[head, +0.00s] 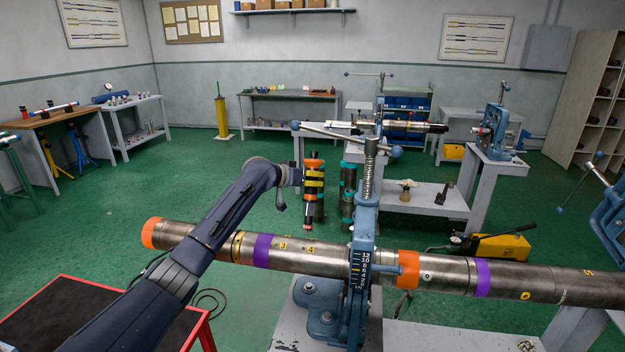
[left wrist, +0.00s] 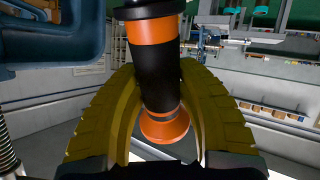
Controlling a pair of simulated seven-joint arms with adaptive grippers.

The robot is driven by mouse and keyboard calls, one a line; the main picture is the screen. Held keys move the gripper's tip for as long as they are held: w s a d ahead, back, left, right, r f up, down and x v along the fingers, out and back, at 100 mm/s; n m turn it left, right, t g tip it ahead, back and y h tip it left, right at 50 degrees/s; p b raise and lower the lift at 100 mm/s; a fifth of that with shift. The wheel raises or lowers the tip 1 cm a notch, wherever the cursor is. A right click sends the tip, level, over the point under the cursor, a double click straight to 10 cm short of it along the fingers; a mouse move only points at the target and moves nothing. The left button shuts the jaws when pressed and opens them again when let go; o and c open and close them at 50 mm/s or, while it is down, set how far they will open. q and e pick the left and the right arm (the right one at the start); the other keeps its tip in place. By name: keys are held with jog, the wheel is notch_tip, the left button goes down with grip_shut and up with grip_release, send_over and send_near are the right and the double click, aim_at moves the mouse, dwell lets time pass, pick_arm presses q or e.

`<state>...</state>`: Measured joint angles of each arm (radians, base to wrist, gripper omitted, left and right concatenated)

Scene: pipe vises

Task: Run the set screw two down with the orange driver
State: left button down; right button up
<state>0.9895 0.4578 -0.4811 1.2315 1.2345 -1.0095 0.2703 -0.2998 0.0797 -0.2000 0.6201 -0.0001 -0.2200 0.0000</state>
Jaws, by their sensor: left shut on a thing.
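The orange driver (head: 313,164), with orange and black bands, hangs nearly upright with its tip down. My left gripper (head: 314,180) is shut on its handle; the left wrist view shows the orange and black handle (left wrist: 158,75) between the yellow ribbed fingers (left wrist: 160,110). The driver's tip is just above or behind the steel pipe (head: 330,260), near the marks 3 and 4; I cannot tell whether it touches. No mark 2 is readable, and I cannot pick out set screw two. My right gripper is not in view.
The blue pipe vise (head: 362,235) clamps the pipe just right of the driver, its handle bar (head: 345,137) reaching above. A red-edged cart (head: 75,315) stands at lower left. A yellow pump (head: 500,246) lies on the floor behind the pipe.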

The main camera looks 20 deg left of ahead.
aim_at(308, 164)
pick_arm(q)
jog(key=shift+s+f, duration=0.2)
jog(key=shift+f, duration=0.2)
dwell(1.4)
jog(key=shift+w+r, duration=0.1)
jog(key=shift+r, duration=0.05)
dwell(1.5)
jog(key=shift+w+r, duration=0.35)
jog(key=shift+r, duration=0.4)
jog(key=shift+w+r, duration=0.3)
jog(key=shift+r, duration=0.5)
jog(key=shift+w+r, duration=0.35)
jog(key=shift+r, duration=0.4)
jog(key=shift+a, duration=0.1)
